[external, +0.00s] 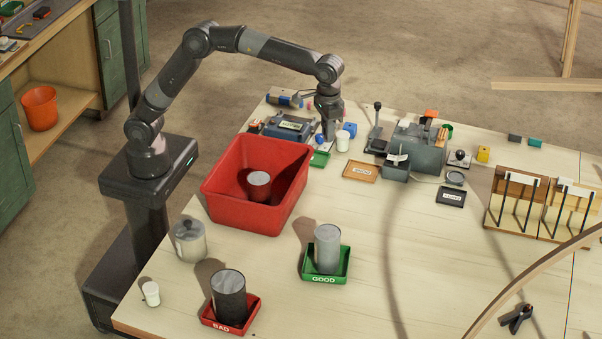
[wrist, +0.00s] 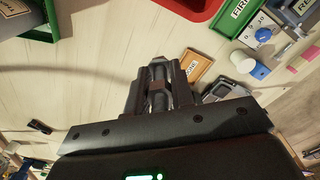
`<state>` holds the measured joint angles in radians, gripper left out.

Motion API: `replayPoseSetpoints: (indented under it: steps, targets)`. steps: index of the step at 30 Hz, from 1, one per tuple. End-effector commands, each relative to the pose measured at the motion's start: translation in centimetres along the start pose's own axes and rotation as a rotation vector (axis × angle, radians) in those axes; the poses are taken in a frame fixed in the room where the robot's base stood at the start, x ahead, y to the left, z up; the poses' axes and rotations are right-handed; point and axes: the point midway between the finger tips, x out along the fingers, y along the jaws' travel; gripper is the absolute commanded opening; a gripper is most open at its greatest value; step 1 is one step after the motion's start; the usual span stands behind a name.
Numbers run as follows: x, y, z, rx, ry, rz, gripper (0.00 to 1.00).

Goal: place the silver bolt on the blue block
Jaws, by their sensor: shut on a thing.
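My gripper (external: 328,138) hangs low over the far part of the table, to the left of a white cup. In the wrist view its dark fingers (wrist: 158,92) are closed around a small grey metallic piece (wrist: 158,73), which looks like the silver bolt. The fingers hide most of it, so its full shape does not show. A blue block (external: 350,129) sits just behind and right of the white cup. A blue piece beside the cup in the wrist view (wrist: 261,72) looks like the same block, apart from the fingers.
The white cup (external: 343,141) stands close to the blue block. A red bin (external: 228,207) is to the left. An orange tray (external: 360,171), a green tray (external: 319,159) and a grey machine (external: 420,150) are nearby. The table's middle is mostly clear.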

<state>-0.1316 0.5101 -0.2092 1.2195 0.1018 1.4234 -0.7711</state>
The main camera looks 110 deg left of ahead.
Motion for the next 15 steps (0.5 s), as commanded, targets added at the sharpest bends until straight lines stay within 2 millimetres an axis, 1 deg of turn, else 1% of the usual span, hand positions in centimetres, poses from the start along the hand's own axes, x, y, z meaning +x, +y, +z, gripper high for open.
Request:
replayPoseSetpoints:
  steps: [1,2,3,6,10,15]
  targets:
    - [0.0,-2.5,-2.0,-0.052,0.001,0.000,0.00]
    - [-0.1,-3.8,-3.0,-0.079,0.001,0.001,0.00]
    - [-0.1,-5.5,-4.3,-0.114,0.001,0.001,0.00]
    - [-0.1,-9.4,-6.8,-0.190,0.001,0.001,0.00]
    - [-0.1,-13.4,-9.0,-0.263,0.002,0.001,0.00]
    - [-0.1,-16.8,-10.6,-0.324,0.002,0.001,0.00]
